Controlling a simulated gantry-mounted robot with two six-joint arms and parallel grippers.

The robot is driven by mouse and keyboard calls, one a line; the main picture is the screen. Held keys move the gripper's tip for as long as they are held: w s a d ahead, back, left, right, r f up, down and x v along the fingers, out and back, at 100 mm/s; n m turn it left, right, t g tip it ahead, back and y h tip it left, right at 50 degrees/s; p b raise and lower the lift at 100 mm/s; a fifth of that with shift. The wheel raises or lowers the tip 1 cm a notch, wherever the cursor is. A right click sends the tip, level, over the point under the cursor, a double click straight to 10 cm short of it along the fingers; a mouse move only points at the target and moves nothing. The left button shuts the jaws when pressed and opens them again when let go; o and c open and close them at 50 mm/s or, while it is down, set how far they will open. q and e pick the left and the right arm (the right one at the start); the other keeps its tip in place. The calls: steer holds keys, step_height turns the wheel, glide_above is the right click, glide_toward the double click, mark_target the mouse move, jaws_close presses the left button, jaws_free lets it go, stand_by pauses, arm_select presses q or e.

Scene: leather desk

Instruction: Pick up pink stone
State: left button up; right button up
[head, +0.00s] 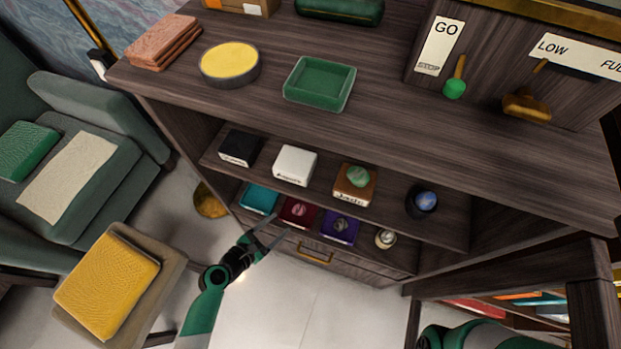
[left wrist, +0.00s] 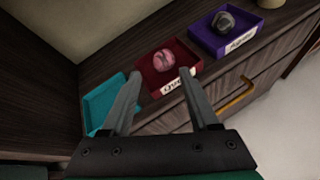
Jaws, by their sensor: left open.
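The pink stone (left wrist: 163,62) rests in a dark red tray (left wrist: 186,74) on the lower shelf. In the head view the stone (head: 299,209) is small, in the red tray between a teal tray and a purple tray. My left gripper (head: 273,232) is open and empty in front of the lower shelf, just short of the red tray. In the left wrist view its two fingers (left wrist: 160,98) point toward the red tray, with the stone beyond the tips and between their lines. My right gripper is not in view; only part of a green arm shows at the bottom right.
A teal tray (left wrist: 98,104) lies left of the red one and a purple tray (left wrist: 245,38) with a grey stone lies right. The shelf above holds a white box (head: 294,166) and a green stone (head: 358,177). A drawer handle (head: 315,254) sits below.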

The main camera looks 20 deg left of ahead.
mark_target(296, 213)
arm_select(q)
steer(key=w+f+b, duration=0.1)
steer(key=w+d+f+b, duration=0.2)
steer(key=b, duration=0.1)
steer(key=shift+w+f, duration=0.3)
steer(key=shift+w, duration=0.1)
steer(key=shift+f, duration=0.15)
steer(key=b+x, duration=0.4)
steer(key=shift+w+a+f, duration=0.15)
steer(key=shift+w+f, duration=0.05)
steer(key=shift+w, duration=0.3)
steer(key=shift+r, duration=0.1)
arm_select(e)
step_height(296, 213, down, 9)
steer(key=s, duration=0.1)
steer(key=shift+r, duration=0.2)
arm_select(q)
steer(key=shift+c, duration=0.3)
